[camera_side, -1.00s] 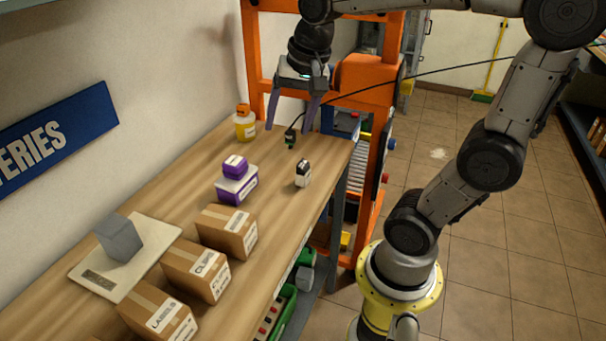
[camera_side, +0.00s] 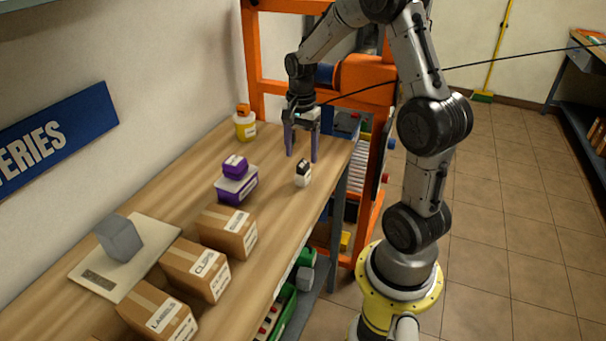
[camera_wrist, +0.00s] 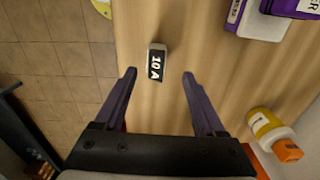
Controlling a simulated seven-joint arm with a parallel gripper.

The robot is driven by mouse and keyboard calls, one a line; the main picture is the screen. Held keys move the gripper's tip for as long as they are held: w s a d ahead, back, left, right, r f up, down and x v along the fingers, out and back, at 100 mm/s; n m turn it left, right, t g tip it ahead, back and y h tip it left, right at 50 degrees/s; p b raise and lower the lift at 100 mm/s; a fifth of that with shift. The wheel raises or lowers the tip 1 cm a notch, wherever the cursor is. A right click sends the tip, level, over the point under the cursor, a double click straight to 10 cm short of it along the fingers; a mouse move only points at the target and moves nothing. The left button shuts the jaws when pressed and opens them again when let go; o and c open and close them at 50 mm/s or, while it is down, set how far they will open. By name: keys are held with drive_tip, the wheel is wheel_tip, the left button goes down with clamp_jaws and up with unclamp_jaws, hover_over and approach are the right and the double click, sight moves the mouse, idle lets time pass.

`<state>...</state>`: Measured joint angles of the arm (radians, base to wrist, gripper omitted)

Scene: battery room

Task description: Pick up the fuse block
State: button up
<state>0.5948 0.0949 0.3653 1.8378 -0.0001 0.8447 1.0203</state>
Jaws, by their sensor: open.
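The fuse block (camera_side: 303,174) is a small white block with a black face, upright near the right edge of the wooden bench. In the wrist view the fuse block (camera_wrist: 157,63) shows "10 A" in white on black. My gripper (camera_side: 302,158) points down over the bench, just behind the block in the side view. In the wrist view the gripper (camera_wrist: 159,74) has its two fingers spread wide and empty. The block appears roughly centred between them, a little beyond the tips. I cannot tell the exact height of the tips above the bench.
Several cardboard boxes (camera_side: 228,231) and a grey cube (camera_side: 120,238) on a pale board sit nearer the camera. An orange frame (camera_side: 371,190) stands behind the bench end.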

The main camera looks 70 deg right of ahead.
sight(303, 164)
drive_tip(key=shift+s+a+f, duration=0.1)
drive_tip(key=shift+s+f, duration=0.05)
drive_tip(key=shift+f, duration=1.45)
drive_tip(key=shift+s+f, duration=0.15)
drive_tip(key=shift+f, duration=1.4)
clamp_jaws()
